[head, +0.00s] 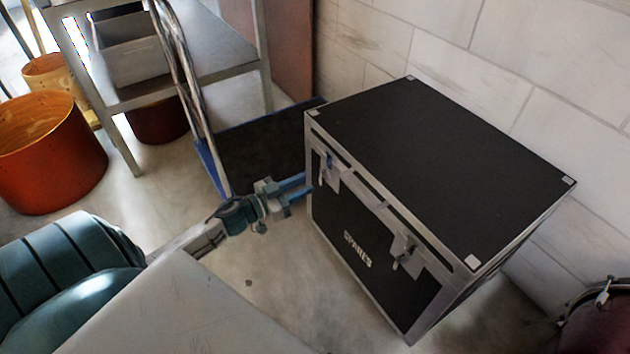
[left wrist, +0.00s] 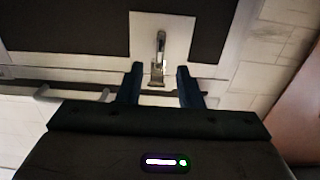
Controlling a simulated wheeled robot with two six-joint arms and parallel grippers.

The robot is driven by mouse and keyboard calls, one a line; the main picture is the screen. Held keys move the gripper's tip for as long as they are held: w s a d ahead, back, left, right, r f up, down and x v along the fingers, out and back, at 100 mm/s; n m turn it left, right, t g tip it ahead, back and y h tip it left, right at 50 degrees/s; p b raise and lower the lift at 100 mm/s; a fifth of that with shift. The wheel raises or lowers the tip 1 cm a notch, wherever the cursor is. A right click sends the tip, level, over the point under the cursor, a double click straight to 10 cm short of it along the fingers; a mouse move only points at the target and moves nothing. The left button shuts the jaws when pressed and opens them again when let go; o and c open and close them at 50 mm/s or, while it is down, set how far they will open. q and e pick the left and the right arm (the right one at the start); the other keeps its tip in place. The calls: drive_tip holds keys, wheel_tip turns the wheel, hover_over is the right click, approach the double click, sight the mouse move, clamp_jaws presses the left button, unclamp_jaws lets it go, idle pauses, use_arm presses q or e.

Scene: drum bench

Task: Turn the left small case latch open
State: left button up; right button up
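The black case (head: 370,235) with metal edges and the word SPARES on its front stands on the floor. Its left latch (head: 326,167) is a small metal lever on a pale plate near the top left of the front. My left gripper (head: 306,186) is close to the case front by this latch. In the left wrist view the latch (left wrist: 160,52) hangs between the two spread blue fingers of my left gripper (left wrist: 158,82), with gaps on both sides. The right latch (head: 405,252) sits further right on the front. My right gripper is not in view.
A blue-edged flat cart (head: 262,150) stands behind my left gripper. A metal shelf (head: 200,60) with a grey bin (head: 135,55) and orange drums (head: 48,150) are at the left. A white brick wall (head: 450,50) is close behind the case. A dark red drum (head: 600,320) is at bottom right.

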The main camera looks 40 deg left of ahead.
sight(320, 177)
use_arm(q)
drive_tip(key=shift+x, duration=2.5)
drive_tip(key=shift+c, duration=0.2)
clamp_jaws()
